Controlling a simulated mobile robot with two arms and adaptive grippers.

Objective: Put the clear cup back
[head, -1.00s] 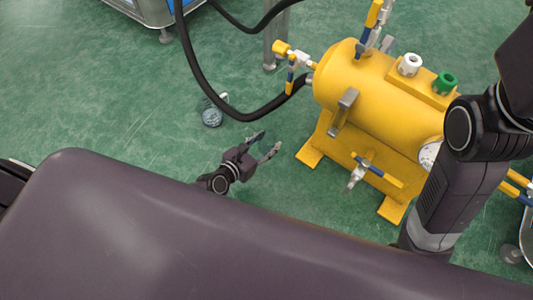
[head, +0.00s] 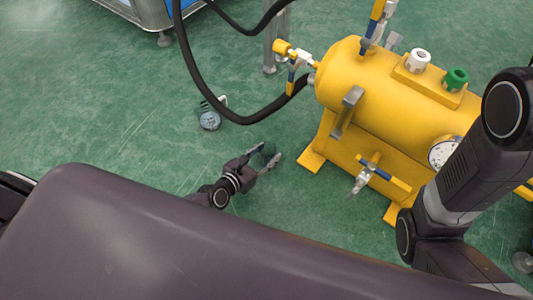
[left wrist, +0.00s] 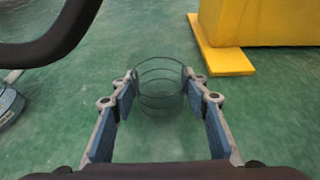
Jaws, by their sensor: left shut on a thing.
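My left gripper (head: 267,156) is low over the green floor, just left of the yellow tank. The left wrist view shows its blue-padded fingers (left wrist: 160,82) shut on the clear cup (left wrist: 160,95), one on each side. The cup is see-through with thin dark rings and a round rim, and the floor shows through it. In the head view the cup is too faint to make out surely. My right arm shows at the right of the head view, but its gripper is out of the picture.
A yellow tank (head: 375,100) with valves and a gauge (head: 443,153) stands right of the left gripper. A black hose (head: 205,92) loops to it. A small round gauge (head: 209,119) lies on the floor (head: 110,110). Open floor spreads at left.

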